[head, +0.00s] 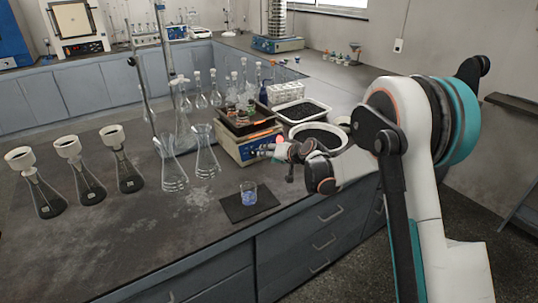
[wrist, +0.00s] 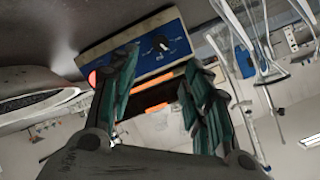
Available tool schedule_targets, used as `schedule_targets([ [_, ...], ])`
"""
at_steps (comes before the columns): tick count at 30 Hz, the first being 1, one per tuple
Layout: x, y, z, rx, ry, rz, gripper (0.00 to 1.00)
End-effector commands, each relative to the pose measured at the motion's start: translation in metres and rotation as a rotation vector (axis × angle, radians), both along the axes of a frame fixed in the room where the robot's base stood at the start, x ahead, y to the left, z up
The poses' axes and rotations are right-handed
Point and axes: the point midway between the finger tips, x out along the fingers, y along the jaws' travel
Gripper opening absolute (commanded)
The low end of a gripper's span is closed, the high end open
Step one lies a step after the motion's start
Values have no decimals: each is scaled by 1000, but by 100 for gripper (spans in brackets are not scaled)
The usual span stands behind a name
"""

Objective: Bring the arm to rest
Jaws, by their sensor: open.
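My white and teal arm reaches over the bench from the right in the head view. Behind the fingers is the device's blue panel with a dark knob (wrist: 150,50). Whether the fingers touch the device cannot be told.
Tall flasks (head: 206,155) stand left of the device. Trays of dark grains (head: 318,138) lie to its right. Flasks with funnels (head: 122,165) stand at left.

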Motion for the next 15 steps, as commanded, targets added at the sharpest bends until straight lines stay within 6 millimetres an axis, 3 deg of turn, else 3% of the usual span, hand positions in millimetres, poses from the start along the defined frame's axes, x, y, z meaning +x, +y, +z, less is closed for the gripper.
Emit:
schedule_targets([
  [5, -1, -1, 2, -2, 1, 0, 44],
  [8, -7, -5, 13, -14, 5, -2, 44],
  [15, -53, -30, 70, -93, 30, -11, 44],
])
